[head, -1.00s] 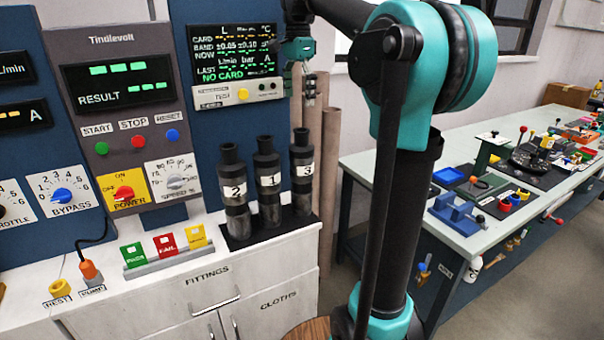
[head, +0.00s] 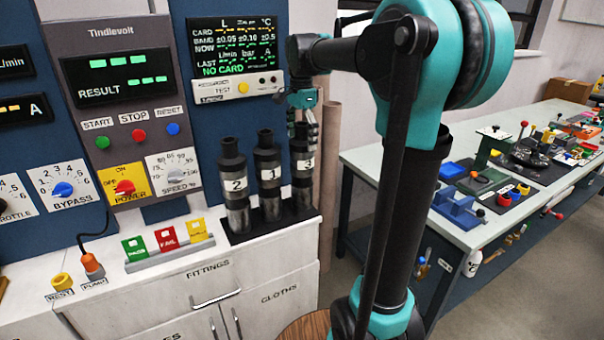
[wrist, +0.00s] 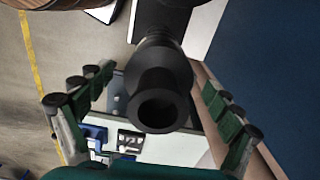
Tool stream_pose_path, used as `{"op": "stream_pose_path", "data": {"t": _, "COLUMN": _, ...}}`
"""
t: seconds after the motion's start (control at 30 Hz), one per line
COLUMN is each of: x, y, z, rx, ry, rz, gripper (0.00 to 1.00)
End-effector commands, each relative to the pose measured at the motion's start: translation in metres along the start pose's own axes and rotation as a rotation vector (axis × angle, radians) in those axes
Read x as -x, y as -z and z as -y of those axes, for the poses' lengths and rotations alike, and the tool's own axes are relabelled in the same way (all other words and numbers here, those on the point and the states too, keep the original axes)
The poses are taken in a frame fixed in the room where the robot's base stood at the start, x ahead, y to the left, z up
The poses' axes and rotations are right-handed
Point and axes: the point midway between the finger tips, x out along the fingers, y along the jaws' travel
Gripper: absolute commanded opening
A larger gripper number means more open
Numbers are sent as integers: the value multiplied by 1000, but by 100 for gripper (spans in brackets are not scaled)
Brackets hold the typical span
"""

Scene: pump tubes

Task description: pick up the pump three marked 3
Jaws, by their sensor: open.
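Pump three (head: 303,168), a black and grey cylinder with a white label marked 3, stands upright at the right end of the black rack (head: 262,226) on the cabinet top. Pump one (head: 269,176) and pump two (head: 234,186) stand to its left. My gripper (head: 307,118) is at the top of pump three in the head view, its fingers pointing down. In the wrist view my gripper (wrist: 155,112) is open, with its green-padded fingers on either side of a black pump top (wrist: 159,88). No contact with the fingers shows there. The pump's label is hidden in the wrist view.
The test panel with screen (head: 237,60) stands behind the pumps. Green, red and yellow card holders (head: 168,240) are left of the rack. Tan pipes (head: 330,150) stand just right of it. A workbench (head: 480,200) with several tools is further right.

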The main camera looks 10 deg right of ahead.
Motion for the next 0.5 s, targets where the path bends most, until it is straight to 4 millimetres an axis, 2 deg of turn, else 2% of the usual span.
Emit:
{"op": "stream_pose_path", "data": {"t": 0.1, "x": -17, "y": 1, "z": -2, "rx": 0, "ry": 0, "rz": 0, "gripper": 91}}
{"op": "stream_pose_path", "data": {"t": 0.2, "x": -25, "y": 1, "z": -2, "rx": 0, "ry": 0, "rz": 0, "gripper": 91}}
{"op": "stream_pose_path", "data": {"t": 0.47, "x": -28, "y": 1, "z": -2, "rx": 0, "ry": 0, "rz": 0, "gripper": 91}}
{"op": "stream_pose_path", "data": {"t": 0.5, "x": -28, "y": 1, "z": -2, "rx": 0, "ry": 0, "rz": 0, "gripper": 89}}
